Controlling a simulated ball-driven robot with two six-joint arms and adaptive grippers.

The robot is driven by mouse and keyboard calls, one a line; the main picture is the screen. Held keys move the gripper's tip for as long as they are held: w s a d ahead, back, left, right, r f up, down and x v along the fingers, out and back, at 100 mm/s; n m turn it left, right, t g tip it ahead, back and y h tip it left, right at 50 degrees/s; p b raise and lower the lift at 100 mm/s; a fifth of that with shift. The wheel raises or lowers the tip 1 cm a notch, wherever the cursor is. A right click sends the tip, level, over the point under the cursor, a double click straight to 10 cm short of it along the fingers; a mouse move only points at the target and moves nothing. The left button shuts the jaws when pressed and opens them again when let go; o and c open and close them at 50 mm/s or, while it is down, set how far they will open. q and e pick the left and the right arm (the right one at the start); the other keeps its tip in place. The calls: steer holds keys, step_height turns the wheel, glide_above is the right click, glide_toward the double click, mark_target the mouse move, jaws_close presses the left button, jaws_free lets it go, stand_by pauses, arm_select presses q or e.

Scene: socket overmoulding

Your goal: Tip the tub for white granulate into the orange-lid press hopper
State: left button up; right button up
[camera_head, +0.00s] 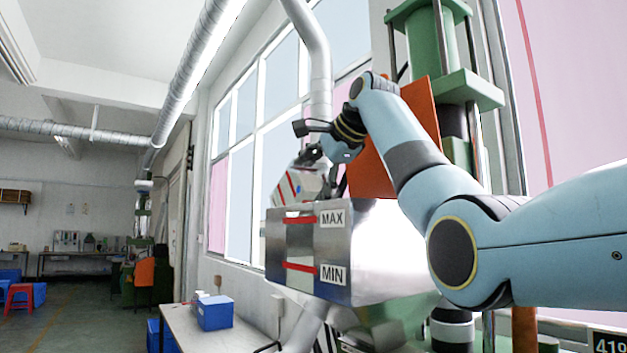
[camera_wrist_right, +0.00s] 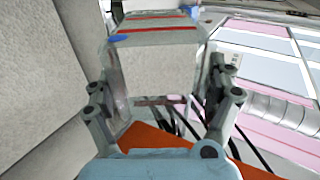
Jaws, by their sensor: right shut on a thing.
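The tub (camera_head: 291,187) is whitish with red and blue marks and is held tilted above the hopper. In the right wrist view the tub (camera_wrist_right: 158,62) fills the space between the two fingers. My right gripper (camera_head: 318,158) is shut on it. The press hopper (camera_head: 380,235) is a shiny metal box with MAX and MIN labels beside red level marks. Its orange lid (camera_head: 415,115) stands raised behind my right arm; some orange also shows in the wrist view (camera_wrist_right: 145,137). The tub's contents and the hopper's inside are hidden. My left gripper is out of view.
The green press column (camera_head: 428,40) rises behind the lid. A white table (camera_head: 190,328) with a blue box (camera_head: 215,312) stands low at the left. A window wall and a pipe (camera_head: 318,70) are behind the tub. Open floor lies further left.

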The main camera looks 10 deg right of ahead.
steer(key=shift+s+d+r+t+y+b, duration=0.2)
steer(key=shift+s+t+b, duration=0.25)
steer(key=shift+b, duration=0.6)
steer(key=shift+s+d+r+t+y+b, duration=0.1)
steer(key=shift+s+d+t+b, duration=0.15)
steer(key=shift+s+b, duration=0.55)
stand_by(2.1)
steer(key=shift+s+d+r+t+b, duration=0.15)
steer(key=shift+s+t+b, duration=0.3)
steer(key=shift+b, duration=0.6)
steer(key=shift+s+d+f+t+b, duration=0.1)
steer(key=shift+s+d+t+b, duration=0.15)
steer(key=shift+s+b, duration=0.55)
stand_by(2.1)
